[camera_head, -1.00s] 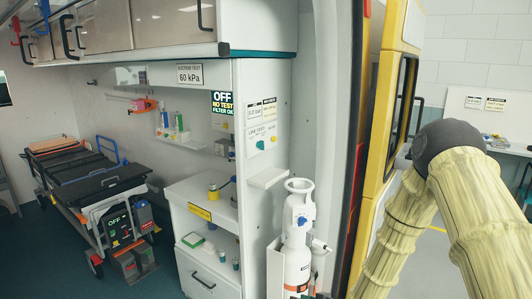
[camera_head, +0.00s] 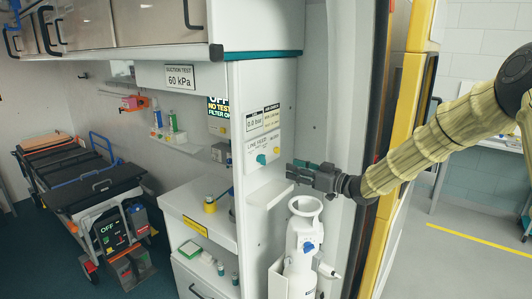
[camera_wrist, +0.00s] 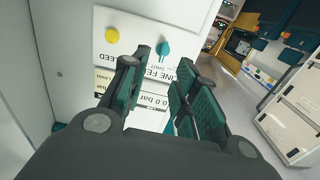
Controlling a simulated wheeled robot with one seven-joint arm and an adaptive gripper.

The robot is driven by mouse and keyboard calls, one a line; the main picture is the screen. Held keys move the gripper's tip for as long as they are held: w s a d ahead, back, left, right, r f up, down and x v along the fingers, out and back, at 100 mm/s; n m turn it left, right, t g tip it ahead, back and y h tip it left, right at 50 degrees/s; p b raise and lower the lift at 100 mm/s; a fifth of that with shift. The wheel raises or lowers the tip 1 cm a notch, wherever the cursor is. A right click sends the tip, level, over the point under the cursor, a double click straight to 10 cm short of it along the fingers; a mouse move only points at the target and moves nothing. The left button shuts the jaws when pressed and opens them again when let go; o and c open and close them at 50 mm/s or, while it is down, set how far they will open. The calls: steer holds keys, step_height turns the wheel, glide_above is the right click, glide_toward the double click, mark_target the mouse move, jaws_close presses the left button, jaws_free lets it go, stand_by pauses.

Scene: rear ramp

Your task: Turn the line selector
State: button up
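The line panel (camera_head: 263,139) is a white plate on the cabinet's end wall, with a "LINE FEED" label and a "0.0 bar" readout. It carries a teal knob (camera_head: 261,159) and a yellow knob (camera_head: 277,150). In the wrist view, the panel appears upside down, with the teal knob (camera_wrist: 163,50) near the gap between my fingertips and the yellow knob (camera_wrist: 112,35) to the left. My gripper (camera_head: 291,170) is to the right of the panel, pointing left, apart from the knobs. In the wrist view, my gripper (camera_wrist: 160,78) is open and empty.
A small white shelf (camera_head: 270,193) juts out just below the panel. A white cylinder (camera_head: 300,245) with a ring-shaped top stands below my gripper. The yellow door edge (camera_head: 402,110) is close behind my arm. A stretcher (camera_head: 85,175) stands at the left.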

mark_target(265, 159)
steer(key=p+x, duration=0.1)
steer(key=x, duration=0.2)
steer(key=r+p+x, duration=0.1)
steer(key=x, duration=0.3)
steer(key=s+a+p+x, duration=0.1)
steer(key=p+x, duration=0.1)
steer(key=x, duration=0.1)
steer(key=shift+a+r, duration=0.15)
steer(key=shift+r, duration=0.15)
steer(key=shift+w+f, duration=0.35)
steer(key=shift+w, duration=0.1)
steer(key=shift+c, duration=1)
steer(key=shift+w+f, duration=0.2)
steer(key=c, duration=0.3)
steer(key=shift+s+r, duration=0.1)
steer(key=shift+r, duration=0.2)
jaws_close()
